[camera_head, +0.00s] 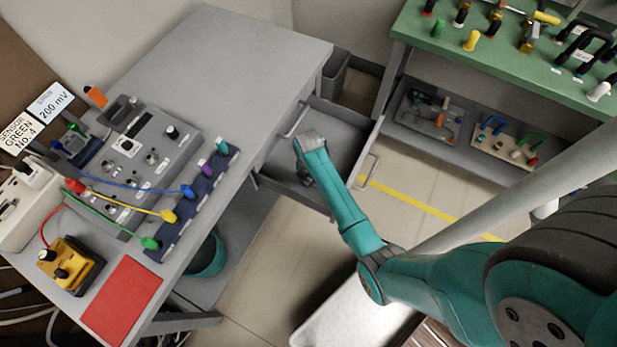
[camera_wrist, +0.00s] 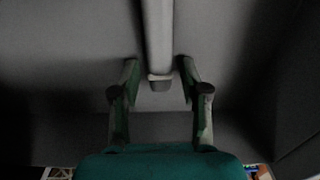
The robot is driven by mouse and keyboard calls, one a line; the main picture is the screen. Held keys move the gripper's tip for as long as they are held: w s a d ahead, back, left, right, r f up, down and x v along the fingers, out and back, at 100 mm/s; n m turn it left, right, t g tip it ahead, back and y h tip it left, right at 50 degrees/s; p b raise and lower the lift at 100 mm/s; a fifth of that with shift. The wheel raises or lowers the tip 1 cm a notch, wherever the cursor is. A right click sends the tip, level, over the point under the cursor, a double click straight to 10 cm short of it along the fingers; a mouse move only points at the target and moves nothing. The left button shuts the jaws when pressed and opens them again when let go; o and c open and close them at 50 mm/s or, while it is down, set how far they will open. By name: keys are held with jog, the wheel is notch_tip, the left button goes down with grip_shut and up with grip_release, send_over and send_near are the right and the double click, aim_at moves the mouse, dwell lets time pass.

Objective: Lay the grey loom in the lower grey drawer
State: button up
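The lower grey drawer (camera_head: 345,118) stands pulled out under the grey table in the head view, with its handle on the right front. My arm reaches down into it, and my gripper (camera_head: 306,178) is low inside, partly hidden by my arm. In the wrist view the two fingers of my gripper (camera_wrist: 159,72) are apart. A long grey bar, seemingly the grey loom (camera_wrist: 159,35), runs from the top edge and ends between the fingertips. A narrow gap shows on each side of it. I cannot make out the loom in the head view.
The grey table (camera_head: 240,60) carries a grey panel (camera_head: 140,150) with coloured cables and a red mat (camera_head: 121,300). A green workbench (camera_head: 500,60) with tools stands at the right. A dark bin (camera_head: 335,75) is behind the drawer. Floor is free between table and bench.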

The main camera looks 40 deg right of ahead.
notch_tip(320, 180, up, 12)
dwell(0.8)
jog(key=shift+r, duration=0.1)
dwell(0.4)
